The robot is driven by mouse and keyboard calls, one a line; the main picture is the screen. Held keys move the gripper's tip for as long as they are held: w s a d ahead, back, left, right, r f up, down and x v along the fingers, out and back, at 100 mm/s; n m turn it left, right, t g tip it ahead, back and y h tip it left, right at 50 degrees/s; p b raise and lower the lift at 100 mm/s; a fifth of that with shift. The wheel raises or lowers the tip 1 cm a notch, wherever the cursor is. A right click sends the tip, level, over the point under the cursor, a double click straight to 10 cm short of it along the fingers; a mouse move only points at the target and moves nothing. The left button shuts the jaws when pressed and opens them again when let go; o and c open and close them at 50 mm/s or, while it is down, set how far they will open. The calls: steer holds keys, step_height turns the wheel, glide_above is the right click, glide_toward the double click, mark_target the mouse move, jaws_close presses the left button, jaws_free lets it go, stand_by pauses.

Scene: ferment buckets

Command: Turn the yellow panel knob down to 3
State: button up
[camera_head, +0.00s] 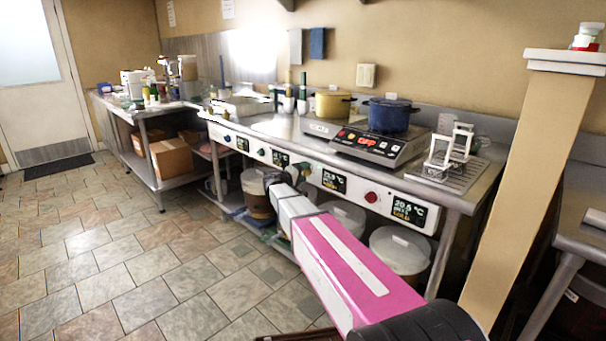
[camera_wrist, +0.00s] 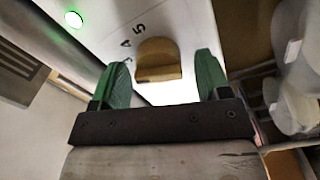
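In the wrist view, the yellow knob (camera_wrist: 158,62) is a rounded block on a white panel (camera_wrist: 198,25). The printed numbers 4 and 5 show beside it; the 3 and any pointer mark cannot be made out. My gripper (camera_wrist: 163,70) is open, with one green finger on each side of the knob and visible gaps between. In the head view, my pink and white arm reaches to the front panel under the steel counter. My gripper's end is small there, and the yellow knob cannot be made out.
The panel also carries a red knob (camera_head: 371,197), a blue knob (camera_head: 227,138) and several small displays. Lidded buckets (camera_head: 400,250) stand below. A blue pot (camera_head: 389,115) sits on the cooktop above. A tan post (camera_head: 535,170) stands at right. The tiled floor at left is free.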

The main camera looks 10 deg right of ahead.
steer(key=v, duration=1)
steer(key=shift+s+a, duration=0.2)
steer(key=shift+a, duration=0.15)
steer(key=s+d+f+m+g+y, duration=0.2)
steer(key=s+d+f+g+y, duration=0.4)
steer(key=s+d+f, duration=0.65)
steer(key=s+a+f+g+y, duration=0.1)
steer(key=s+f+y, duration=0.1)
steer(key=s, duration=0.4)
steer(key=s+a+f+m+g+y, duration=0.1)
steer(key=s+f+g+y, duration=0.1)
steer(key=s, duration=0.4)
steer(key=s+a+f+g+y, duration=0.1)
steer(key=s+f+y, duration=0.2)
steer(key=s, duration=0.3)
steer(key=shift+s+a+f+m+g+y, duration=0.3)
steer(key=shift+s+y, duration=0.1)
steer(key=shift+y, duration=0.4)
